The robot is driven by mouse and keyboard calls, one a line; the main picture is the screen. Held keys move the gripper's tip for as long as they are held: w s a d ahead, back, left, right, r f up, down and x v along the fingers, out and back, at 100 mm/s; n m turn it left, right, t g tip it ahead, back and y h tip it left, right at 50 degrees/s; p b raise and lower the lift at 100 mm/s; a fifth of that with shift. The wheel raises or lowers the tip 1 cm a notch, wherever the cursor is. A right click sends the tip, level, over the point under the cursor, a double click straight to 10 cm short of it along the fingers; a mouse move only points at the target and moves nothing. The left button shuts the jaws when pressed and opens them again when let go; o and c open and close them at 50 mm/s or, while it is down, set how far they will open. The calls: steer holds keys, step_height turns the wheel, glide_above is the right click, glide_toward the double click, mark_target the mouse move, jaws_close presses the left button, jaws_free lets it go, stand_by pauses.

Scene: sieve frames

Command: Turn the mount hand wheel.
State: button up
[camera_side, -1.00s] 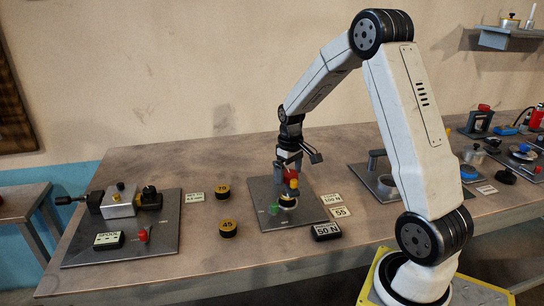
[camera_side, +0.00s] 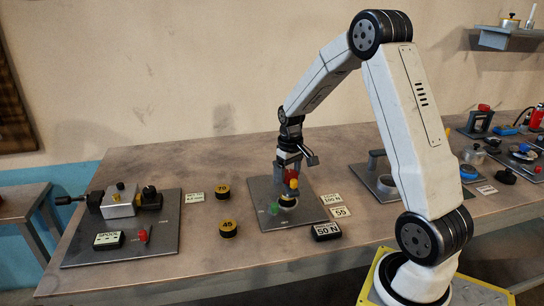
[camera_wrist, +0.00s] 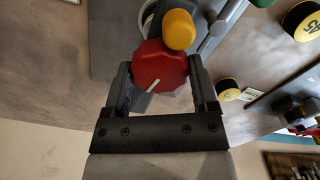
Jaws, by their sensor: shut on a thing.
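The red hand wheel (camera_wrist: 158,70) has a lobed rim and a white pointer line, which slants toward the lower left in the wrist view. My gripper (camera_wrist: 160,82) is shut on it, one finger on each side. A yellow knob (camera_wrist: 178,29) is just beyond the wheel. In the side view, my gripper (camera_side: 288,168) reaches down over a grey plate (camera_side: 308,215) on the bench. The red wheel (camera_side: 290,174) shows only partly between the fingers, with the yellow knob (camera_side: 293,184) beside it. A green part (camera_side: 274,209) is lower on the same mount.
Left of the plate are two black-and-yellow pucks, marked 75 (camera_side: 222,191) and 45 (camera_side: 228,228), and a spool fixture (camera_side: 120,205). A 50 N block (camera_side: 326,232) and label cards (camera_side: 340,212) are near the plate's right edge. More fixtures crowd the right; bench space left of the plate is mostly free.

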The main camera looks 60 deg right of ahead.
mark_target(289, 173)
steer(key=shift+r+m, duration=0.1)
steer(key=shift+m, duration=1.6)
steer(key=o, duration=1.1)
steer(key=shift+o, duration=0.2)
steer(key=shift+r, duration=0.1)
steer(key=shift+r, duration=3.8)
steer(key=s+a+f+n+t, duration=0.1)
steer(key=s+a+f+n, duration=0.1)
steer(key=a, duration=0.5)
steer(key=s+a+f+n, duration=0.2)
steer(key=s+a, duration=0.2)
steer(key=a, duration=0.3)
steer(key=s+a+f+n+t, duration=0.1)
steer(key=s+a+f+n, duration=0.1)
steer(key=a, duration=0.6)
steer(key=shift+s+f+n+t, duration=0.3)
steer(key=shift+s+f+n, duration=0.15)
steer(key=shift+s, duration=0.3)
steer(key=shift+a, duration=0.1)
